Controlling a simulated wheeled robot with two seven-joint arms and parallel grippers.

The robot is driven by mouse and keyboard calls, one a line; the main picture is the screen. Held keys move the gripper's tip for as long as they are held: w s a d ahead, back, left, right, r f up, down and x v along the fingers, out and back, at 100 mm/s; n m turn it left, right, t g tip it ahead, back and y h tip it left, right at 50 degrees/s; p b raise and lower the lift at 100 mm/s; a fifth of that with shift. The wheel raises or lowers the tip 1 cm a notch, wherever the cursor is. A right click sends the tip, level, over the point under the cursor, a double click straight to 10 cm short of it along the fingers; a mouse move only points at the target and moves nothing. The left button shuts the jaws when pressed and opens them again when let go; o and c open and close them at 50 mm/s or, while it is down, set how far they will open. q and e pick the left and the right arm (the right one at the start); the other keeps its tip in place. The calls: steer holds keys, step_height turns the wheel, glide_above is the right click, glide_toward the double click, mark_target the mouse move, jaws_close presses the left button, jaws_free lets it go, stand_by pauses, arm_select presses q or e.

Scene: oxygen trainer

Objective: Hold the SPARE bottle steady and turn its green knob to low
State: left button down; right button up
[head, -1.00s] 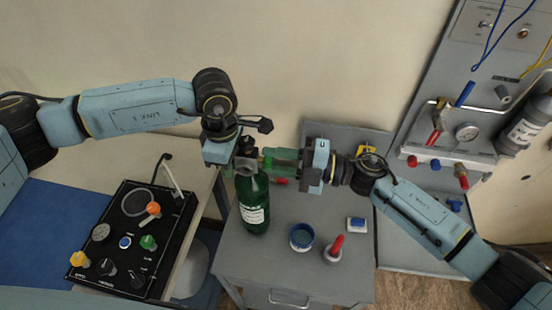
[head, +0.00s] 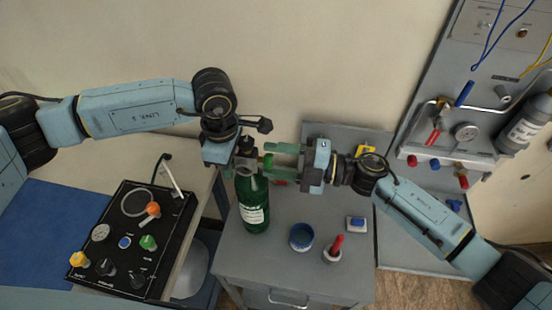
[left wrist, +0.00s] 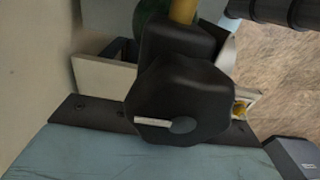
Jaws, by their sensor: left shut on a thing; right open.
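The green bottle (head: 254,190) stands upright on the grey cart, a white label on its front, its print too small to read. My left gripper (head: 243,160) is shut on the valve at its top. The small green knob (head: 268,162) is on the right side of the valve. My right gripper (head: 276,160) is open, its green fingers above and below that knob; contact cannot be told.
On the cart (head: 300,275) are a blue-rimmed round container (head: 301,238), a red-handled item (head: 335,247) and a blue-and-white block (head: 356,224). A black control panel (head: 130,240) lies on the left table. A wall panel with gauge and cylinder is at right.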

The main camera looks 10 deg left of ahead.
arm_select(q)
steer(key=shift+r, duration=0.1)
arm_select(e)
steer(key=d, duration=1.1)
steer(key=shift+s+d, duration=0.15)
steer(key=shift+d, duration=0.2)
arm_select(q)
steer(key=c, duration=1.3)
jaws_free()
